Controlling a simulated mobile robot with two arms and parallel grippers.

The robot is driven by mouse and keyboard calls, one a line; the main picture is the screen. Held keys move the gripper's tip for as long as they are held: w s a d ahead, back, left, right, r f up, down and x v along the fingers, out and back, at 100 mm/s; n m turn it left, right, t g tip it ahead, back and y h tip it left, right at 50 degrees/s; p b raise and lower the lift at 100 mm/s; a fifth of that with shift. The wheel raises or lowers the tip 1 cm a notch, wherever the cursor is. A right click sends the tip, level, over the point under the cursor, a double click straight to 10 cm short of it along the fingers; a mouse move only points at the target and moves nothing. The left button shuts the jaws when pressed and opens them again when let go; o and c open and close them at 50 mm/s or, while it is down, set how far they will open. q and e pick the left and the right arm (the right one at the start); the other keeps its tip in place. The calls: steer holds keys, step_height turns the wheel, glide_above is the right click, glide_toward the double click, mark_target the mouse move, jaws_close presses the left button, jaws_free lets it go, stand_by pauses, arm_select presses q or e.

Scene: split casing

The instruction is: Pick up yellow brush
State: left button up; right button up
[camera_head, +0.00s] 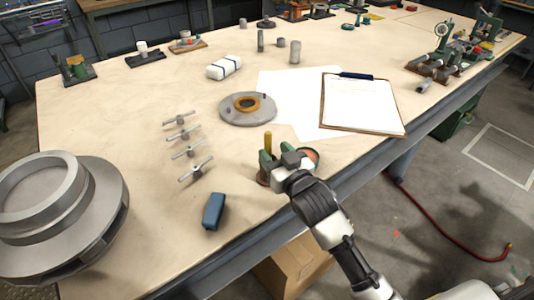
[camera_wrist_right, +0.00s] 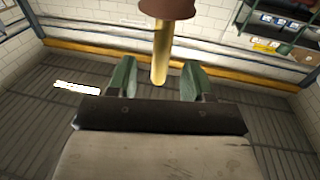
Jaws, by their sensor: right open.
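The yellow brush (camera_head: 268,139) shows in the head view as a short upright yellow handle near the front edge of the workbench. It rises just beyond my right gripper, which partly hides what is below it. My right gripper (camera_head: 285,156) has green fingers and is open. In the right wrist view, the yellow handle (camera_wrist_right: 160,52) lies between the two spread green fingers of the gripper (camera_wrist_right: 154,78), with visible room on both sides. A reddish-brown part is at the handle's upper end there, cut by the frame. My left gripper is not in view.
A small round orange-topped container (camera_head: 311,155) is close beside the right gripper. A blue block (camera_head: 214,211), a grey disc with an orange ring (camera_head: 248,107) and a clipboard (camera_head: 362,105) lie around. A large metal casing (camera_head: 62,215) stands at left.

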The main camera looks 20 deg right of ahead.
steer(key=w, duration=0.4)
steer(key=w+a, duration=0.1)
steer(key=w, duration=0.1)
steer(key=shift+f, duration=0.2)
steer(key=shift+s, duration=0.15)
steer(key=shift+c, duration=0.8)
jaws_close()
